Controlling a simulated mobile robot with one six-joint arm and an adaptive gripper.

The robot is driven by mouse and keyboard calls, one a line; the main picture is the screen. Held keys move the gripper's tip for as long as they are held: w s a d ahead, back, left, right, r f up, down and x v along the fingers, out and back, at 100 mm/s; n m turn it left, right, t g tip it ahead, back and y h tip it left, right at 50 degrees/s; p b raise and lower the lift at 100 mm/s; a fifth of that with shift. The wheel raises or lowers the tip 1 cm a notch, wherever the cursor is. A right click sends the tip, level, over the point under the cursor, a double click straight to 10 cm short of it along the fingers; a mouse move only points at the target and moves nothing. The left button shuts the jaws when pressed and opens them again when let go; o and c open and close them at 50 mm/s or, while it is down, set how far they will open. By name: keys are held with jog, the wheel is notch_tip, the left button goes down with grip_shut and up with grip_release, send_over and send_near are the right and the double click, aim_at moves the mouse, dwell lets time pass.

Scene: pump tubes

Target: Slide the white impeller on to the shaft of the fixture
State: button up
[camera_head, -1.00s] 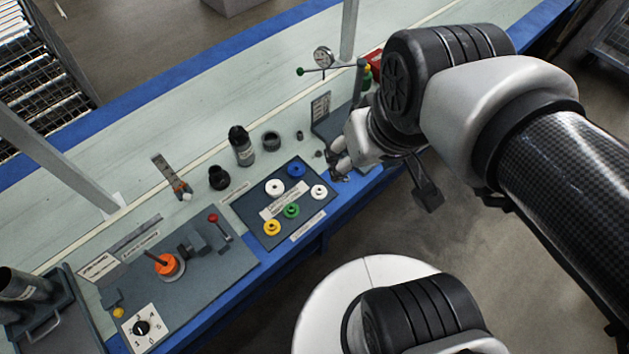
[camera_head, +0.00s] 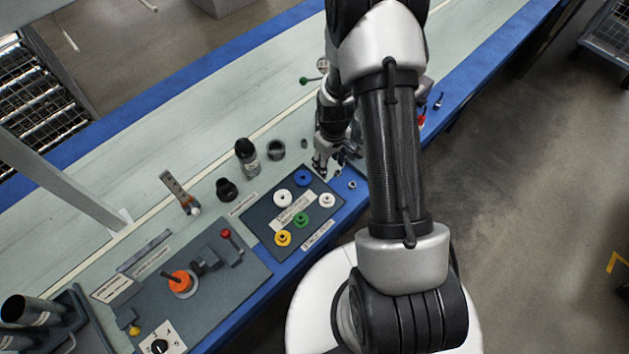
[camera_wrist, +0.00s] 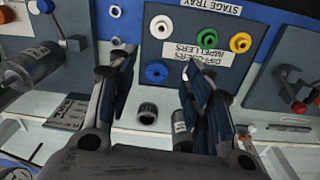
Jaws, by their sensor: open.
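Two white rings lie on the stage tray (camera_head: 262,240): one (camera_head: 283,199) in the row with the blue ring and one (camera_head: 327,199) in the row with the green and yellow rings. I cannot tell which is the impeller. In the wrist view one white ring (camera_wrist: 160,26) shows clear at the top; the other is partly hidden by the right finger. My gripper (camera_head: 319,168) is open and empty near the tray's far end, fingers apart in the wrist view (camera_wrist: 157,66).
The blue ring (camera_head: 303,177), green ring (camera_head: 301,219) and yellow ring (camera_head: 283,238) share the tray. Dark cylinders, including a tall one (camera_head: 247,158), stand behind it. A red-knobbed lever (camera_head: 226,234) rises from the fixture plate. A bin with tubes (camera_head: 25,310) stands at left.

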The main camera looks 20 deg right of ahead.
jog(key=b, duration=0.3)
send_over(327, 196)
jog(key=s, duration=0.2)
notch_tip(327, 196, down, 16)
jog(key=shift+w+a+f+b, duration=0.15)
jog(key=shift+f+b, duration=0.1)
jog(key=shift+f, duration=0.85)
jog(key=shift+w+f+b, duration=0.2)
jog(key=shift+f, duration=0.9)
jog(key=shift+w+a+f+b, duration=0.15)
jog(key=shift+f+b, duration=0.1)
jog(key=shift+f, duration=0.85)
jog(key=shift+d, duration=0.1)
jog(key=shift+c, duration=0.5)
jog(key=c, duration=0.8)
